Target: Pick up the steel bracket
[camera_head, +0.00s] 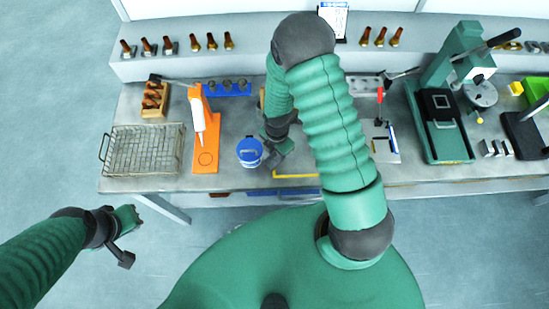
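I cannot pick out the steel bracket for certain. Small grey metal pieces (495,148) stand on the right part of the bench, and my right gripper may hide something under it. My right gripper (278,157) points down at the bench, just right of a blue-and-white container (249,152). Its fingertips are small and dark, and I cannot tell whether they are open or hold anything. My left gripper (130,235) is at the lower left, in front of the bench and over the floor, away from the objects. Its finger opening is unclear.
A wire mesh basket (142,151) sits at the bench's left end. A yellow bar (296,175) lies near the front edge. A green press (440,125) stands at the right.

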